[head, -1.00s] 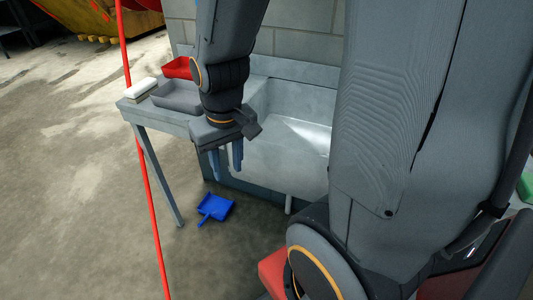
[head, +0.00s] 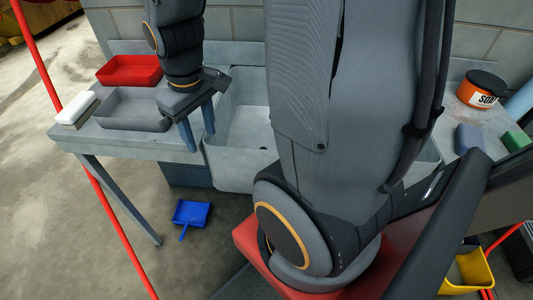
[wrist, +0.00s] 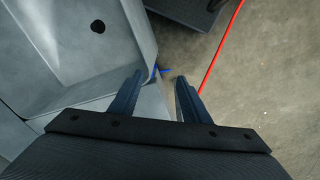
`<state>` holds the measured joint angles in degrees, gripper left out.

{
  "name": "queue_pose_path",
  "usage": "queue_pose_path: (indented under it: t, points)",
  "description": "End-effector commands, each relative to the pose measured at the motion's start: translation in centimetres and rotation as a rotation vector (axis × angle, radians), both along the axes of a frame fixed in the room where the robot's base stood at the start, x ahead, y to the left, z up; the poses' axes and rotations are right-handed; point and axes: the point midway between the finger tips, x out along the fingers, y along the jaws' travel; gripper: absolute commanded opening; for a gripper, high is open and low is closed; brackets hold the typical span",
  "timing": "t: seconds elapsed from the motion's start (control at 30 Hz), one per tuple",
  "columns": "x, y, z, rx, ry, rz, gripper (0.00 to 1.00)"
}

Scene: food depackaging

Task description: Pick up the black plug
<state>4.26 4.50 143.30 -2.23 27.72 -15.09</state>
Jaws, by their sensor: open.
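No loose black plug shows clearly. A dark round spot (wrist: 98,26) lies on the floor of the grey sink (wrist: 60,75) in the wrist view; I cannot tell whether it is the plug or the drain hole. In the head view it shows as a small dark spot (head: 264,149) in the basin (head: 235,124), partly hidden by my arm. My gripper (head: 200,142) is open and empty, pointing down near the left side of the basin. In the wrist view its two fingers (wrist: 160,76) stand apart beside the sink's edge, with nothing between them.
A red tray (head: 130,72), a grey tray (head: 133,122) and a white block (head: 76,108) sit on the left counter. A soap tub (head: 482,90) and sponges (head: 469,138) stand at the right. A blue dustpan (head: 190,212) and a yellow bucket (head: 468,270) are on the floor.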

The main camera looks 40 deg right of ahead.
Motion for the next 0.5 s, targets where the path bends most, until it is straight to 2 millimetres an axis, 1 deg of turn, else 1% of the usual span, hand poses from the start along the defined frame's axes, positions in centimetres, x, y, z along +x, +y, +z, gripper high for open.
queue_pose_path:
  t: [0.03,0.17,0.2,0.27,0.3,0.37,0.4,0.5]
  points:
    - [0.6,-1.7,-0.2,-0.014,0.021,0.076,0.43]
    - [1.4,-6.6,-1.0,-0.045,0.091,0.336,0.43]
    - [1.6,-8.3,-1.5,-0.047,0.110,0.412,0.43]
    - [1.7,-10.7,-2.7,-0.043,0.133,0.511,0.43]
    - [1.7,-12.3,-3.9,-0.036,0.140,0.565,0.43]
    - [1.7,-14.5,-6.2,-0.023,0.137,0.620,0.43]
    - [1.7,-15.8,-7.7,-0.015,0.130,0.647,0.43]
    - [1.4,-18.4,-10.6,-0.005,0.108,0.690,0.43]
